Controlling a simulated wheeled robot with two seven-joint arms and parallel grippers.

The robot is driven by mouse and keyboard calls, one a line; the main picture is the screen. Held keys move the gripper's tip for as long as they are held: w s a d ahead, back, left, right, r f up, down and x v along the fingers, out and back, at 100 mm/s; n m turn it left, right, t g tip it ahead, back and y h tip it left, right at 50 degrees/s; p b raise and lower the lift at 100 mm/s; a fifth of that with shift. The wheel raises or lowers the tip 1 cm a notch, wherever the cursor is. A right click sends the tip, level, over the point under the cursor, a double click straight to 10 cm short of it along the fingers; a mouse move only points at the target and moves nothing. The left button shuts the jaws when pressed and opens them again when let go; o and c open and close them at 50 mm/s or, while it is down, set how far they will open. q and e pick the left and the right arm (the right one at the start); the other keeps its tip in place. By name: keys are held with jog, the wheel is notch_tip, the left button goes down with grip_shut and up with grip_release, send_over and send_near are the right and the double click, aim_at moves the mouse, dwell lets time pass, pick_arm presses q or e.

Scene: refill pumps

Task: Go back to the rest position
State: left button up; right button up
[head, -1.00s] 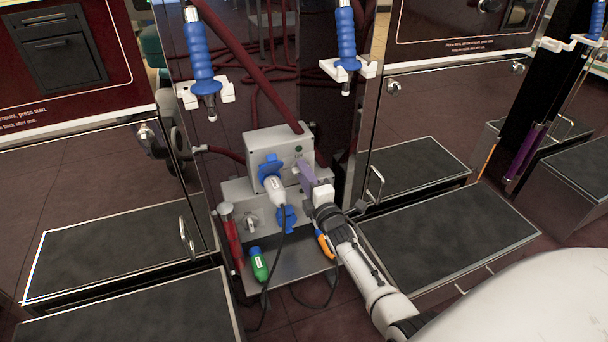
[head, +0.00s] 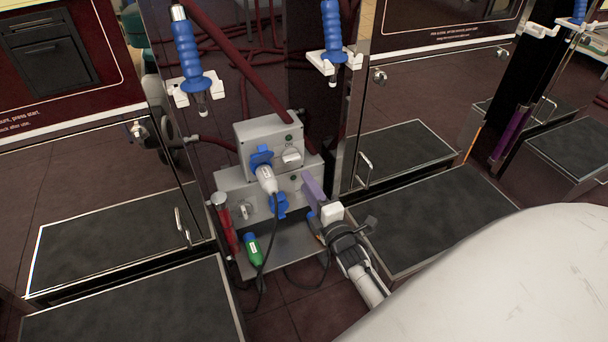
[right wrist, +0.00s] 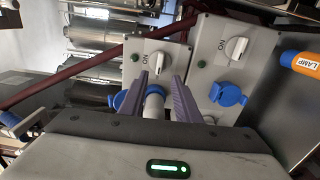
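A white knob (head: 291,157) is on the upper box, now uncovered. The lower box has a blue socket cover (head: 279,205), also in the right wrist view (right wrist: 228,94). My left gripper is not in view.
A green plug (head: 250,249) lies on the metal shelf under the boxes. An orange plug labelled LAMP (right wrist: 300,63) is near the right gripper. Two blue-handled nozzles (head: 190,52) hang above. Dark steps (head: 440,215) stand to the right.

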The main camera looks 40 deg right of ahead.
jog(key=shift+s, duration=0.1)
dwell(0.5)
